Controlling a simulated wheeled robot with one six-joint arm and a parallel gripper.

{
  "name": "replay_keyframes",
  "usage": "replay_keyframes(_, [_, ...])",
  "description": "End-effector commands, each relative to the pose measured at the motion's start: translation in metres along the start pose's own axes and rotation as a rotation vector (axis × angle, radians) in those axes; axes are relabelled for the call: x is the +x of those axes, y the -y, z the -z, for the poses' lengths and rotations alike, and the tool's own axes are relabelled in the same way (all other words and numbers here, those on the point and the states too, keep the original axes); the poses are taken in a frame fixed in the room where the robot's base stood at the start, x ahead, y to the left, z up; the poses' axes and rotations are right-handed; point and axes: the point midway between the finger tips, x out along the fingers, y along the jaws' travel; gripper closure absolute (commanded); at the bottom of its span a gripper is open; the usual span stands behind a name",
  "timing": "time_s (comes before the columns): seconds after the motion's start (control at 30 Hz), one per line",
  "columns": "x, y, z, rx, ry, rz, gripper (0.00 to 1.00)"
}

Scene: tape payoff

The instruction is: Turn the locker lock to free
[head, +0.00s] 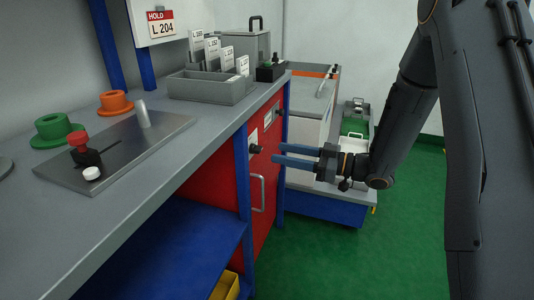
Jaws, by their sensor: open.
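The red locker (266,182) stands under the bench's right end, its door facing right. Its lock, a small dark knob (254,149), sits high on the door beside a white label. My gripper (276,155) reaches in from the right with its two blue-grey fingers spread apart. The fingertips are close to the right of the knob and point towards it. Nothing shows between the fingers. I cannot tell from this view whether the fingertips touch the door, nor which way the lock is turned.
A pale door handle (258,193) is below the lock. A blue post (243,180) stands left of the door. A white cabinet on a blue base (325,205) stands behind my gripper. The bench (130,200) runs along the left. Green floor (330,260) is clear in front.

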Motion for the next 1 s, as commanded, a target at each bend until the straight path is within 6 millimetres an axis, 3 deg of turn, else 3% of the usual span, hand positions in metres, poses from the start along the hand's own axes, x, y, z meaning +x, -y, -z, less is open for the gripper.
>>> replay_keyframes(0.3, [0.047,0.000,0.000,-0.001,0.001,0.001,0.56])
replay_keyframes(0.73, [0.058,0.000,0.000,0.000,0.001,-0.002,0.56])
replay_keyframes(1.0, [0.058,-0.001,0.000,-0.001,0.001,-0.003,0.98])
